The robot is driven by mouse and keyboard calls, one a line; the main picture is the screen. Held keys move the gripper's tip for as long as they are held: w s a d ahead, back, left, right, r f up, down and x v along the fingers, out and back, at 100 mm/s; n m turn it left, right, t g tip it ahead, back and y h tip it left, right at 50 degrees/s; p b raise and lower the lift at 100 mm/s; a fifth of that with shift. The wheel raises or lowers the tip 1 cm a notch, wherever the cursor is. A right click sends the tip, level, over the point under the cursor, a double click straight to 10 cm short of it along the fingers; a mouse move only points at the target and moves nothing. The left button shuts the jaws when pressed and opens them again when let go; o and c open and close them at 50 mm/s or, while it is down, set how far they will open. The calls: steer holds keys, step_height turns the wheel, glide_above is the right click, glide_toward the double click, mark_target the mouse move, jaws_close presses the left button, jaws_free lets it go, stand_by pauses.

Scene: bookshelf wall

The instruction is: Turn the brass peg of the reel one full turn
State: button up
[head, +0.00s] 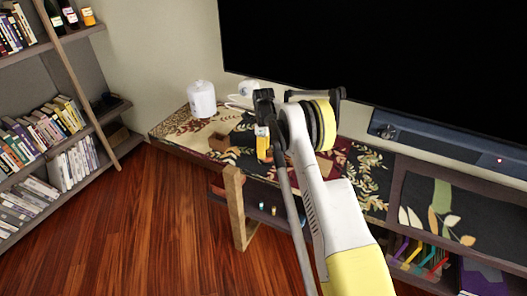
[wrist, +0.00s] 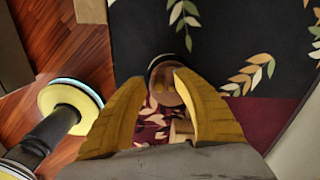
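In the wrist view a round, dark-rimmed thing with a brownish face (wrist: 167,88), probably the reel, lies between and just beyond my fingertips. A small tan piece (wrist: 181,129) shows lower down between the fingers; I cannot tell whether it is the brass peg. My gripper (wrist: 160,84) has its two yellow fingers spread to either side, with a gap between the tips. It also shows in the head view (head: 262,147), pointing down over the patterned cloth. In the head view the reel and peg are hidden or too small to make out.
A low bench (head: 160,134) with patterned cloth runs under a large dark screen (head: 370,60). Bookshelves (head: 50,140) are at left; the floor between is clear.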

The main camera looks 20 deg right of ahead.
step_height(320, 180, up, 12)
stand_by(0.5)
stand_by(0.4)
